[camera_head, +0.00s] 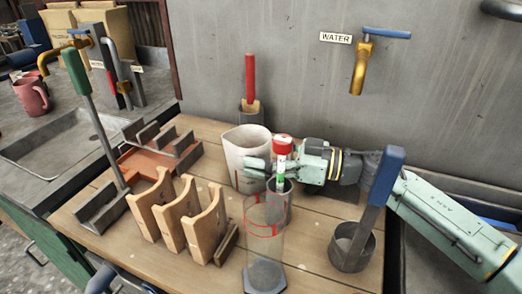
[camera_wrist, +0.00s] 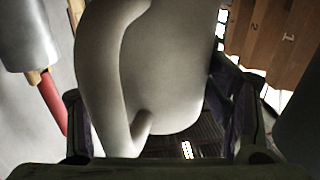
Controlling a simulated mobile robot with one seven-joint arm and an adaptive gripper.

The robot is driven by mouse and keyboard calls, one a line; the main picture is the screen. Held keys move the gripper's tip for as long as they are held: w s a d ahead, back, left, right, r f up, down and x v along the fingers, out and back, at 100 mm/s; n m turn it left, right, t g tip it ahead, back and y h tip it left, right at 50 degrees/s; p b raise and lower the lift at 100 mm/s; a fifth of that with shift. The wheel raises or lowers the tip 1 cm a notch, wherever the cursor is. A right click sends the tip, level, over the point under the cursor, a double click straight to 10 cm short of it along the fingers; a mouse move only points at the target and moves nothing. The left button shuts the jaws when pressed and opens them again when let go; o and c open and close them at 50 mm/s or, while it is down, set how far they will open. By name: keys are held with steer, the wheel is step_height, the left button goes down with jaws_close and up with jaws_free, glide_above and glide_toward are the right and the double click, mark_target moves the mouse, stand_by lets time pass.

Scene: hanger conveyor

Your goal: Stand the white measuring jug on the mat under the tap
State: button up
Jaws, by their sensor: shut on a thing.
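The white measuring jug (camera_head: 247,150) is upright at the middle of the wooden bench in the head view, its open top up. My gripper (camera_head: 262,170) comes in from the right and is shut on the jug. In the wrist view the jug's pale body and curved handle (camera_wrist: 95,75) fill the space between my fingers (camera_wrist: 160,140). Whether its base touches the bench is unclear. The brass tap (camera_head: 360,70) with a blue lever is on the wall at the upper right, beside a WATER label. I cannot make out the mat; my arm covers much of the area below the tap.
A clear cylinder with red rings (camera_head: 264,245) and a red-capped tube (camera_head: 283,160) stand in front of my gripper. Wooden racks (camera_head: 180,220) are to the left. A grey cup with a blue-topped handle (camera_head: 352,245) stands at right. A red stick in a holder (camera_head: 250,80) is behind.

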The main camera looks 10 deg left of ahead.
steer(key=o, duration=1.4)
steer(key=shift+f, duration=0.1)
steer(key=shift+o, duration=0.8)
